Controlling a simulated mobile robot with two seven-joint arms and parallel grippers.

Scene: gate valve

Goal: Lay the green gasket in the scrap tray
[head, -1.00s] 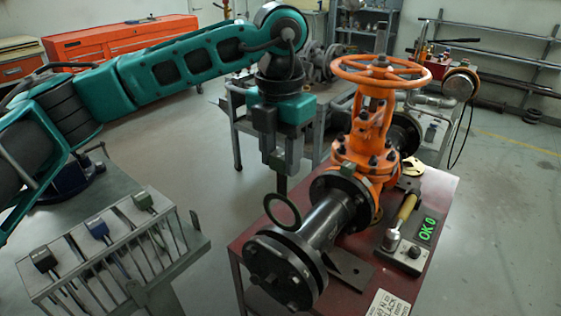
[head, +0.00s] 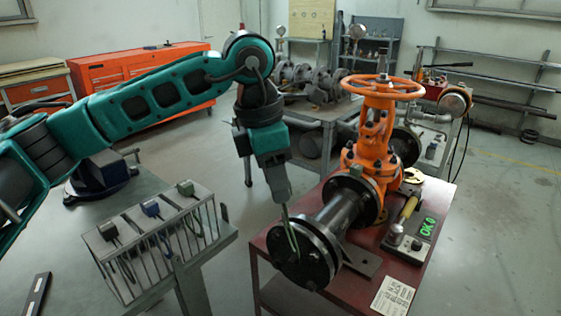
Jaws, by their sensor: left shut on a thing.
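The green gasket (head: 293,240) is a thin ring, seen nearly edge-on in the head view, hanging below my left gripper (head: 285,205). My left gripper points down and is shut on the gasket's upper edge. The gasket appears in front of the black end flange (head: 312,250) of the pipe; I cannot tell whether it touches the flange. I cannot make out a scrap tray in this view. My right gripper is not in view.
The orange gate valve (head: 371,128) and black pipe stand on a dark red table (head: 272,240). A grey slotted rack (head: 165,238) with green, blue and black blocks is at the left. A box with a green display (head: 427,226) sits right of the pipe. Floor shows between rack and table.

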